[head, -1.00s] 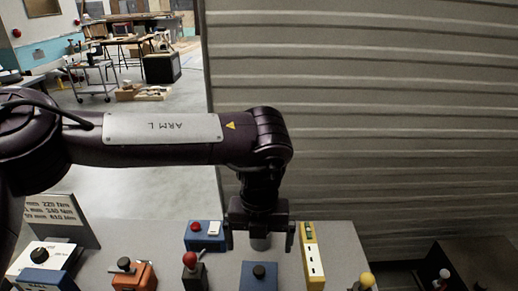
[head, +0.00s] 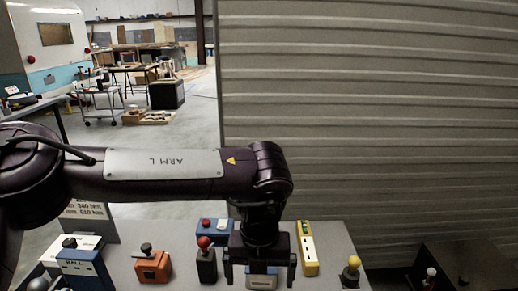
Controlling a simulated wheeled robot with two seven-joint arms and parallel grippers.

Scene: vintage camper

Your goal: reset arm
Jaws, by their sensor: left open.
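My left arm, marked ARM L, stretches in from the left in the head view and bends down at its wrist. My left gripper (head: 260,280) points down over the grey bench top (head: 190,284), its two dark fingers spread apart. A small box with a blue edge and pale front (head: 262,282) shows between and below the fingers, partly hidden; whether they touch it I cannot tell. A red-knobbed lever (head: 205,258) stands just left of the gripper. My right gripper is not in view.
A yellow box (head: 307,250) stands close right of the gripper, with a yellow-knobbed lever (head: 351,272) farther right. A blue box with a red button (head: 213,226) is behind. An orange box (head: 153,266) and a blue-white box (head: 82,262) stand left. A ribbed wall (head: 370,120) rises behind.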

